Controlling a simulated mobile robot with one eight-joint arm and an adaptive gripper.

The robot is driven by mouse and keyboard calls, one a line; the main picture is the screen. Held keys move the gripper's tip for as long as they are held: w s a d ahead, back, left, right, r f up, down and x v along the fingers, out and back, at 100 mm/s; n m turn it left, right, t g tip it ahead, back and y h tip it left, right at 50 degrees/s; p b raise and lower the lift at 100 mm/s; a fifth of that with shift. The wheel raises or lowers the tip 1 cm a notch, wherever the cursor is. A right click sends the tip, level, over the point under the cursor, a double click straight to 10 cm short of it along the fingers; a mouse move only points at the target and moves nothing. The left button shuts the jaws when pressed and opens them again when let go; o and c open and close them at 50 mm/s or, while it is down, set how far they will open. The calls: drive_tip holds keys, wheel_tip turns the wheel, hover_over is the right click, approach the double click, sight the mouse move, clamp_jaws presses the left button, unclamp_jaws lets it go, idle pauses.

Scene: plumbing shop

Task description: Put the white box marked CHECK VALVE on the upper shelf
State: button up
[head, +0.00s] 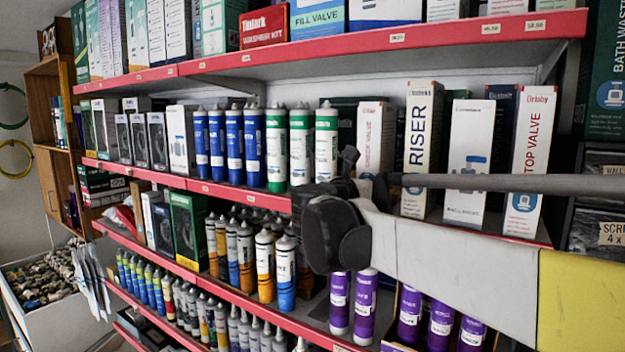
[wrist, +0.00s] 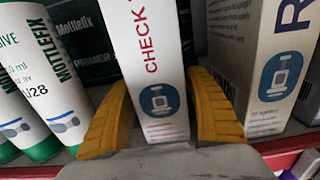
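The white CHECK VALVE box (head: 374,135) stands upright on the middle shelf (head: 225,189), between green-and-white tubes and the RISER box. My arm hides its lower part in the head view. In the wrist view the box (wrist: 152,50) shows red lettering and a blue round valve picture. My gripper (wrist: 155,85) has its two yellow fingers on either side of the box, with narrow gaps showing; it looks open. In the head view the fingers are hidden behind my arm. The upper shelf (head: 340,46) with a red edge is above.
The RISER box (head: 417,145) stands close on the right, and green-and-white tubes (head: 326,145) on the left. A dark box is behind. The upper shelf holds a red washer kit box (head: 263,26), a FILL VALVE box (head: 317,18) and others, with little free room visible.

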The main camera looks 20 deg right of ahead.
drive_tip(key=shift+r, duration=0.25)
drive_tip(key=b+v, duration=0.3)
drive_tip(key=v, duration=0.9)
drive_tip(key=w+a+r+n+t+y, duration=0.2)
drive_tip(key=a+r+n+t+y, duration=0.15)
drive_tip(key=n+t, duration=0.45)
drive_tip(key=s+a+f+n+y, duration=0.1)
drive_tip(key=a+f+n+y, duration=0.3)
drive_tip(key=n, duration=0.5)
drive_tip(key=s+a+f+n+y, duration=0.1)
drive_tip(key=a+f+n+y, duration=0.1)
drive_tip(key=a+n+y, duration=0.55)
drive_tip(key=s+f+n+g+y, duration=0.1)
drive_tip(key=s+f+n+g, duration=0.35)
drive_tip(key=f+n, duration=0.55)
drive_tip(key=s+f+n+g+y, duration=0.1)
drive_tip(key=s+f+n+g, duration=0.2)
drive_tip(key=s+f+n, duration=0.65)
drive_tip(key=s+d+f+n+g+h, duration=0.1)
drive_tip(key=s+d+f+g, duration=0.1)
drive_tip(key=f, duration=0.5)
drive_tip(key=s+d+f+n+g+h, duration=0.1)
drive_tip(key=s+d+f+g, duration=0.1)
drive_tip(key=s+d+f, duration=0.2)
wheel_tip(320, 180, down, 3)
drive_tip(key=shift+r+h, duration=0.1)
drive_tip(key=shift+h, duration=0.3)
